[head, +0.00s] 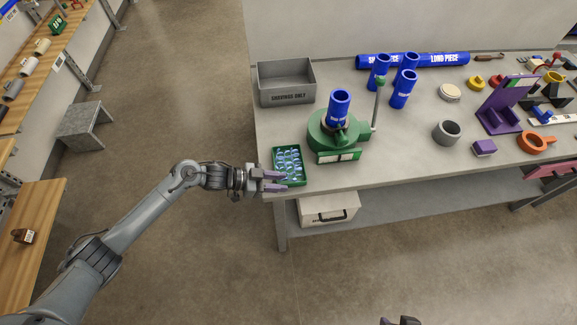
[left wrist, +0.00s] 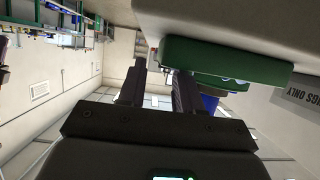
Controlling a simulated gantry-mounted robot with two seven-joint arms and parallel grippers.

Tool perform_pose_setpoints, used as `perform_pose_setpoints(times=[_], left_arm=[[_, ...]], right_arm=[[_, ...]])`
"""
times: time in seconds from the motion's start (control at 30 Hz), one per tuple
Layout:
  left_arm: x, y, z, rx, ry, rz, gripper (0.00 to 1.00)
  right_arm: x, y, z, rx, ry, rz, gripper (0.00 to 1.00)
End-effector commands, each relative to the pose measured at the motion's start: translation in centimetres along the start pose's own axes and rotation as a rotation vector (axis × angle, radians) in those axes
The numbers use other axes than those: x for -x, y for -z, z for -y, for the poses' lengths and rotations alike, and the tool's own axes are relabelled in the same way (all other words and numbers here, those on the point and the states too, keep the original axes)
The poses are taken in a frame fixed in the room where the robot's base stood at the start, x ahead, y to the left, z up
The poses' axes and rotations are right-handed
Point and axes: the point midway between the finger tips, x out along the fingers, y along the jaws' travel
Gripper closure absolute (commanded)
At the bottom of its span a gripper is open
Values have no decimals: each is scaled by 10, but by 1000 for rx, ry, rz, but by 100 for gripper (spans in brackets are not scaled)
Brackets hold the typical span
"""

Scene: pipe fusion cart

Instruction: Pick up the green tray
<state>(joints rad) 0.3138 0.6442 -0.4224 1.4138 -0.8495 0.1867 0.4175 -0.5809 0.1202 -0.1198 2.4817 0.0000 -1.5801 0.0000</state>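The green tray (head: 276,167) sits at the front left corner of the grey workbench, with several clear round pieces in it. My left gripper (head: 272,181) is at the tray's front left side, its two purple fingers apart and overlapping the tray's edge in the head view. Only the tips of my right gripper (head: 400,321) show at the bottom edge of the head view.
A green fixture (head: 322,132) holding a blue cylinder stands close right of the tray. A grey bin (head: 286,82) stands behind it. Several blue pipes and other parts fill the bench further right.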

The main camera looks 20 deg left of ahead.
Motion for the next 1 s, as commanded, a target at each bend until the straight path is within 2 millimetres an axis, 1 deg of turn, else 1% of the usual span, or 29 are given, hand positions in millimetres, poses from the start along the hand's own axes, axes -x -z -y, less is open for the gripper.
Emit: perform_pose_setpoints(times=[0.03,0.1,0.23,0.4,0.6,0.77,0.8,0.83,1.0], left_arm=[[-9,1,0,0,-2,-3,66],[-18,1,-1,0,-2,-4,66],[-33,1,0,0,-1,-3,66],[-40,1,0,-1,0,-1,66],[-40,1,0,-2,0,-1,66],[-40,1,0,-1,-1,-1,90],[-40,1,0,-1,-1,-1,97],[-40,1,0,-1,-1,-1,100],[-40,1,0,-2,0,-2,100]], right_arm=[[-1,0,1,-2,2,0,57],[-1,0,1,-4,3,0,57],[-2,0,1,-5,4,0,57],[-2,0,1,-5,4,0,57],[-2,0,1,-3,3,0,57],[-2,-1,0,1,-1,1,57],[-2,-1,0,3,-2,1,57],[-2,-1,-1,4,-3,1,57],[-3,-1,-1,6,-4,2,57]])
